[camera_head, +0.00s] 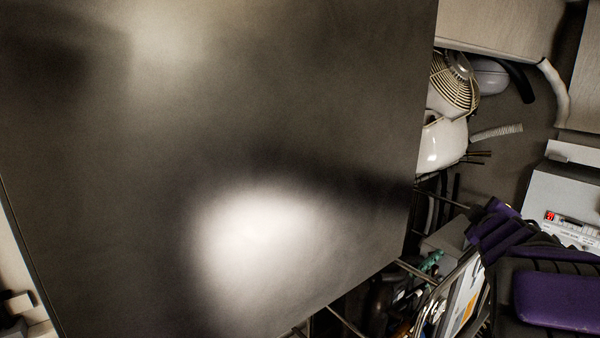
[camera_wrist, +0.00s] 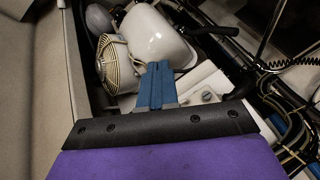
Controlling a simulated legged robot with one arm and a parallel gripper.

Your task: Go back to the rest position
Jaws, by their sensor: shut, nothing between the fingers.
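My gripper (camera_wrist: 156,72) shows in the wrist view, its two blue fingers pressed together with nothing between them. It points toward a white rounded tank (camera_wrist: 158,38) and a beige wire-grille unit (camera_wrist: 113,62). I cannot tell whether the fingertips touch anything. In the head view, purple and black parts of my arm show at the lower right, beside a large dark panel. The fingers cannot be made out there.
The dark metallic panel (camera_head: 300,130) fills most of the head view. Right of it are the white tank (camera_head: 442,143), the grille unit (camera_head: 455,85) and a white box with a red display (camera_head: 562,215). Black cables (camera_wrist: 290,62) run at right in the wrist view.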

